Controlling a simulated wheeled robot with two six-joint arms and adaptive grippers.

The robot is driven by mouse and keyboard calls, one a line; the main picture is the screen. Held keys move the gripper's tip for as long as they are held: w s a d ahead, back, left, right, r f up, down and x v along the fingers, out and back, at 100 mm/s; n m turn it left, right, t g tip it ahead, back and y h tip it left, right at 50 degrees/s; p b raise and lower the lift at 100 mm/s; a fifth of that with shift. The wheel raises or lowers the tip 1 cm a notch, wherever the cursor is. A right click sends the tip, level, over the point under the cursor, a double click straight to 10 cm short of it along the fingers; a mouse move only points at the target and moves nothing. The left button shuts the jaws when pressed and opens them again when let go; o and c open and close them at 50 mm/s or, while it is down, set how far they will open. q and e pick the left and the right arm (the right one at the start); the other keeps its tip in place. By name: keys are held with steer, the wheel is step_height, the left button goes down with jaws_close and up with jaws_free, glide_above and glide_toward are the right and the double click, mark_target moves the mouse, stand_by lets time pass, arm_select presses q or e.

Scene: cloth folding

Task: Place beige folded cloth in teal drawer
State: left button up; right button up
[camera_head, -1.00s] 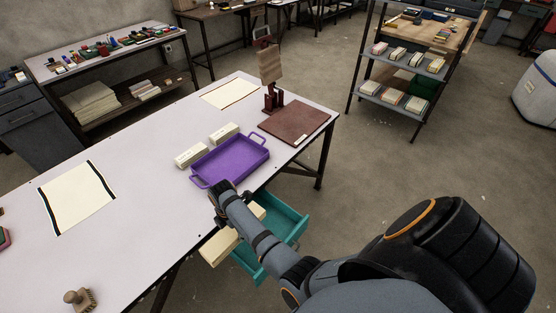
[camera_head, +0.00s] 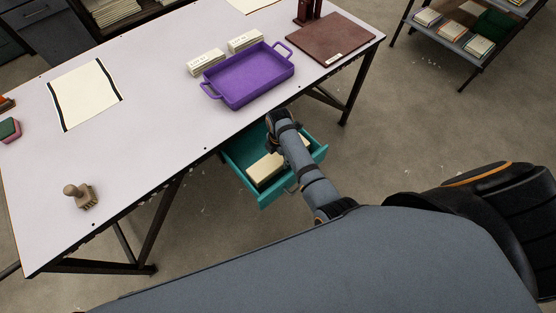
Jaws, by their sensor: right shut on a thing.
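The teal drawer (camera_head: 268,201) stands open below the front edge of the white table. The beige folded cloth (camera_head: 263,169) is inside the drawer's outline, low between its walls; a small part also shows on the far side of my arm. My right gripper (camera_head: 280,118) is over the drawer's back part, close to the table edge, and my forearm crosses the drawer. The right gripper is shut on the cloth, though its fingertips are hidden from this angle. My left gripper is not in view.
A shelf rack stands at the upper right. Floor right of the drawer is clear.

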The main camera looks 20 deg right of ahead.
mark_target(279, 161)
step_height(279, 161, down, 3)
steer(key=shift+f+b, duration=0.1)
steer(key=shift+b, duration=0.4)
steer(key=shift+f, duration=0.25)
steer(key=shift+f, duration=0.1)
steer(key=o, duration=1.3)
step_height(279, 161, up, 12)
steer(key=shift+r+p, duration=0.15)
steer(key=shift+p, duration=1.1)
